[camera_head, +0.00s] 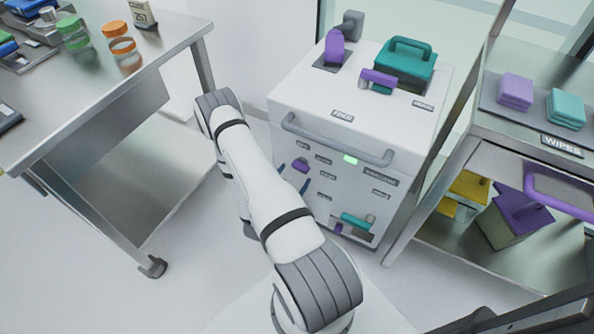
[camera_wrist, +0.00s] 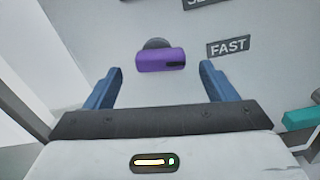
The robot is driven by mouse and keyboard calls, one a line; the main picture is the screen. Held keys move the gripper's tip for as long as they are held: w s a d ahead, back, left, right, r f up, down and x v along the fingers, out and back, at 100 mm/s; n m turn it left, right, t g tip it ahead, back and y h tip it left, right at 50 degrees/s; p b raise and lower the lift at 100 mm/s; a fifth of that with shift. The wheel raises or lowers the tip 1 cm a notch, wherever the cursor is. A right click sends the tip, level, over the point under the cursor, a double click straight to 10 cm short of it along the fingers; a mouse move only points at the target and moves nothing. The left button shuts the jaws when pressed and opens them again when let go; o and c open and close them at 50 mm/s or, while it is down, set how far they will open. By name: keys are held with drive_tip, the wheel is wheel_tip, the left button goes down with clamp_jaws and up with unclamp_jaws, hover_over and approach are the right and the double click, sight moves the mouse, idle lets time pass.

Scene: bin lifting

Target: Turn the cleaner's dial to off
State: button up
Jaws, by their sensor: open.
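The cleaner (camera_head: 400,150) is a white cabinet with a grey handle bar across its front. Its purple dial (camera_head: 300,166) sits on the left of the front panel. In the wrist view the dial (camera_wrist: 160,60) is a purple bar lying nearly level on a grey round base, with a dark mark at its right end. A FAST label (camera_wrist: 229,46) is to its upper right; another label above is cut off. My gripper (camera_wrist: 160,68) is open, with one blue finger on each side of the dial and a gap to both. An off label cannot be made out.
A green light (camera_head: 350,160) and a teal handle (camera_head: 357,221) are on the cleaner's front. Purple and teal fittings stand on its top. A steel table (camera_head: 95,95) is at left, a shelf cart (camera_head: 470,133) at right.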

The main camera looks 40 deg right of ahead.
sight(298, 170)
drive_tip(key=shift+x, duration=1.75)
drive_tip(key=c, duration=1)
